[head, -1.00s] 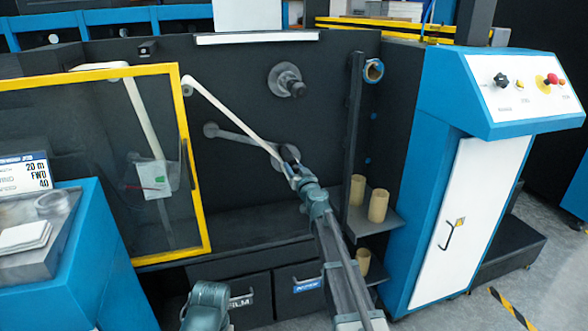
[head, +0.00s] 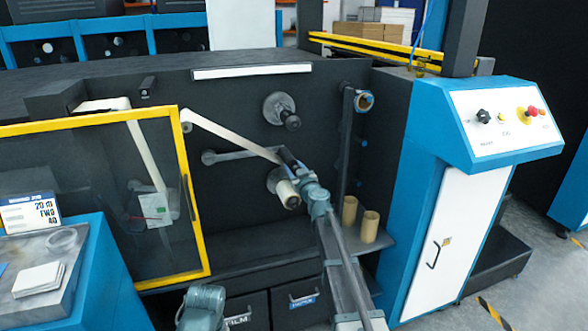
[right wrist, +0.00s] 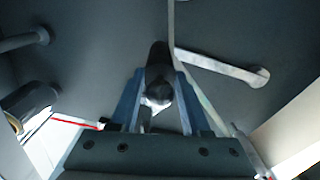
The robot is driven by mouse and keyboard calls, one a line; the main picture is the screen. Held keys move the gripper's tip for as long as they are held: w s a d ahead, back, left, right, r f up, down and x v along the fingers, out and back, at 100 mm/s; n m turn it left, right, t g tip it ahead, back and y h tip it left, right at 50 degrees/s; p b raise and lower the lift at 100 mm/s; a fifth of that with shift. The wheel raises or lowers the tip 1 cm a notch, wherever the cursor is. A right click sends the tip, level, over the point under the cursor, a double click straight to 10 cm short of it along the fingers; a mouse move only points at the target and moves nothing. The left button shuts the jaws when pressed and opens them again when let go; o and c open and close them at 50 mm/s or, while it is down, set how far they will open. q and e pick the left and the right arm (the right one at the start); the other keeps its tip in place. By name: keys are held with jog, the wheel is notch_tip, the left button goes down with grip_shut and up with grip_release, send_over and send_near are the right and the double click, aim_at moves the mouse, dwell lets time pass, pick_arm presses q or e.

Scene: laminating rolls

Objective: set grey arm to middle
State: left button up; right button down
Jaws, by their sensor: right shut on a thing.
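The grey arm (head: 235,156) lies nearly level on the dark machine face, with its round pivot at the left end. It also shows in the right wrist view (right wrist: 225,70). A black handle (head: 287,155) sticks out at its right end. My right gripper (head: 299,168) is shut on this handle; in the right wrist view, the fingers (right wrist: 158,98) flank the black handle (right wrist: 157,62). A pale film strip (head: 228,134) slopes down from the upper left roller to the handle area. My left gripper is not visible; only part of my left arm shows at the bottom.
A pale roll (head: 287,193) sits on a spindle just below the handle. A grey hub (head: 281,109) sticks out above. Cardboard cores (head: 369,227) stand on a shelf at right. A yellow-framed door (head: 187,200) stands left, a blue control cabinet (head: 407,180) right.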

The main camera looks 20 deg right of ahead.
jog(key=c, duration=0.5)
grip_release()
jog(key=s, duration=1.4)
jog(key=shift+d, duration=0.2)
jog(key=shift+a, duration=0.1)
